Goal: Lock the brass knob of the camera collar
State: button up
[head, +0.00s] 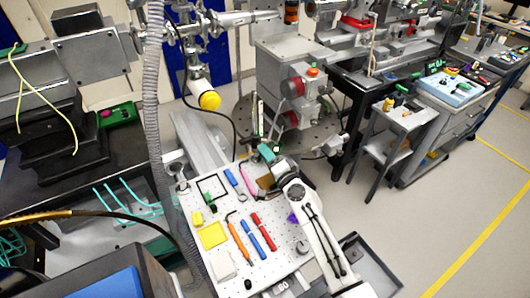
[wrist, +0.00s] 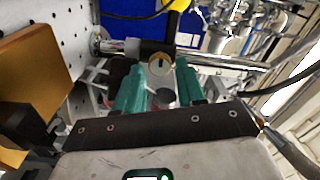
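The round brass knob (wrist: 160,63) shows in the wrist view, on the dark camera collar (wrist: 150,46) around a shiny horizontal rod (wrist: 215,61). My gripper (wrist: 159,77) has two teal fingers standing apart on either side of the knob in the picture. It is open, with the knob just beyond or level with the fingertips; I cannot tell the exact depth. No finger visibly touches the knob. A grey-topped cylinder (wrist: 165,97) shows between the fingers. In the head view my gripper (head: 267,153) is at the far edge of the pegboard, and the knob cannot be made out.
The white pegboard (head: 218,268) carries a yellow square (head: 213,235), red (head: 262,222) and blue-handled tools and other small parts. A round perforated table with a grey motor box (head: 290,75) stands behind my gripper. An orange-brown block (wrist: 35,65) is close on the left in the wrist view.

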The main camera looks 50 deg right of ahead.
jog(key=shift+w+d, duration=0.2)
jog(key=shift+w, duration=0.45)
jog(key=shift+c, duration=0.3)
grip_shut()
